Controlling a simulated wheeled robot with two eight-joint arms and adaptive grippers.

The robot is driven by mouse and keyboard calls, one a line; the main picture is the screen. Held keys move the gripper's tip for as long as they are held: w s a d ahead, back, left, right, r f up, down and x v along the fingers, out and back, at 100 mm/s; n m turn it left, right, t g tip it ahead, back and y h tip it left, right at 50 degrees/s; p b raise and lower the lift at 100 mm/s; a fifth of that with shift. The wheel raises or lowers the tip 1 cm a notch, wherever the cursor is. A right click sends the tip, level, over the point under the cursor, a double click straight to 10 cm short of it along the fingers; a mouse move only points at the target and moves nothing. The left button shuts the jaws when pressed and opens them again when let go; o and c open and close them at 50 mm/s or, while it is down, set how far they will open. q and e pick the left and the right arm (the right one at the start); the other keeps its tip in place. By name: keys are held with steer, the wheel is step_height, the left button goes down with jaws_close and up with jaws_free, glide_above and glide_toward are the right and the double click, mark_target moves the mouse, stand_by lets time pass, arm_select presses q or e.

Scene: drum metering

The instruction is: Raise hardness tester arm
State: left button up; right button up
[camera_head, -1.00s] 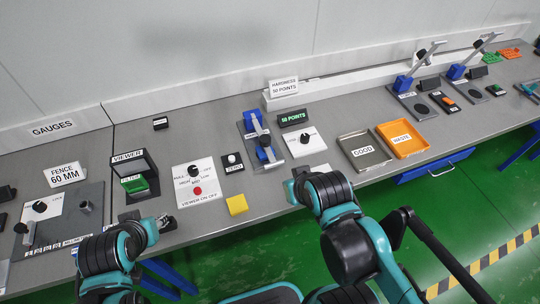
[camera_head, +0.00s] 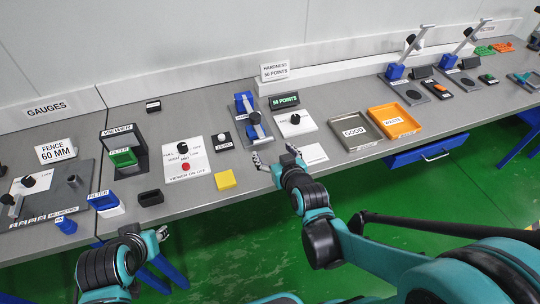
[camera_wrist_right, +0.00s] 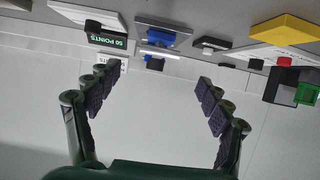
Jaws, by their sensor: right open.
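The hardness tester (camera_head: 237,103) is a blue and silver device on a dark base plate, standing on the bench beside its green-lit "50 POINTS" display (camera_head: 284,100). Its arm (camera_head: 249,107) appears to lie low along the base; its exact angle is hard to tell. In the right wrist view, the tester (camera_wrist_right: 162,38) shows upside down beyond the fingers. My right gripper (camera_head: 275,159) is open and empty near the bench's front edge, in front of the tester and apart from it. My left gripper (camera_head: 162,233) is at lower left, its fingers too small to judge.
A black knob on a white panel (camera_head: 309,121) stands right of the tester; a black ZERO button (camera_head: 221,141) stands left. A yellow block (camera_head: 225,180) lies near the front edge. GOOD (camera_head: 373,142) and WASTE (camera_head: 416,129) trays stand farther right.

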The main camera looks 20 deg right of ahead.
mark_target(264, 140)
steer(key=b+x, duration=0.3)
steer(key=x, duration=0.4)
steer(key=shift+f, duration=0.1)
steer(key=shift+w+f, duration=0.1)
steer(key=shift+w, duration=0.35)
